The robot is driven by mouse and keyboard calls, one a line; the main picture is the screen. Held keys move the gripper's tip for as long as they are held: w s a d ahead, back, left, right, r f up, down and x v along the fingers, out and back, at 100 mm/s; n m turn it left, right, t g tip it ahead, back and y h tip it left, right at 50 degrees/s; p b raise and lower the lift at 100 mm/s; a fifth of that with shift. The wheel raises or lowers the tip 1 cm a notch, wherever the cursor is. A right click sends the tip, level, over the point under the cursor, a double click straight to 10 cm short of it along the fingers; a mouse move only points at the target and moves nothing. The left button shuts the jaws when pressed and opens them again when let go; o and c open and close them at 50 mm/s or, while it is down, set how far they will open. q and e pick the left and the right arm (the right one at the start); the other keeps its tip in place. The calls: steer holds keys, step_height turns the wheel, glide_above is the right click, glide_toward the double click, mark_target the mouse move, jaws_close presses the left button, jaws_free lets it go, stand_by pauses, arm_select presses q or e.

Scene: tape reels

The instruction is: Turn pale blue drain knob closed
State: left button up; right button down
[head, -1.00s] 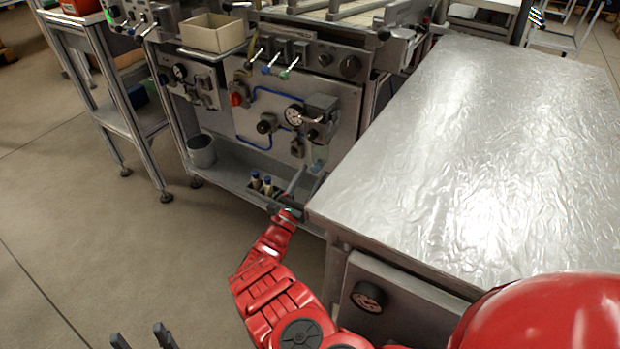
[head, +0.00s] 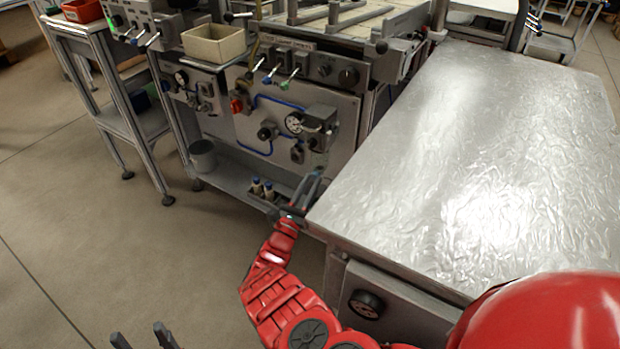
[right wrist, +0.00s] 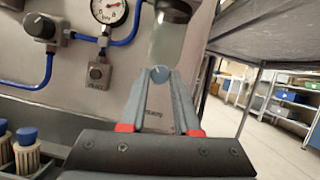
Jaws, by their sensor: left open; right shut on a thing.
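The pale blue drain knob (right wrist: 160,74) is at the bottom of a clear filter bowl (right wrist: 168,42) in the right wrist view. My right gripper (right wrist: 161,82) points up from below, its two grey fingers closed on the knob's sides. In the head view, my right gripper (head: 314,178) reaches under the filter unit (head: 319,120) on the machine's front panel, and the knob is too small or hidden to make out. My left gripper (head: 143,338) is open and empty at the bottom left edge, far from the panel.
A pressure gauge (right wrist: 109,8), a black regulator knob (right wrist: 40,27) and blue tubing are left of the bowl. Blue-capped bottles (head: 262,188) stand on the low shelf beside my right wrist. A foil-covered table (head: 480,150) is close on the right. The floor at left is clear.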

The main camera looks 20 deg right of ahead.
steer(key=c, duration=0.6)
jaws_free()
steer(key=v, duration=1.7)
steer(key=shift+s+f, duration=0.15)
steer(key=shift+s, duration=0.1)
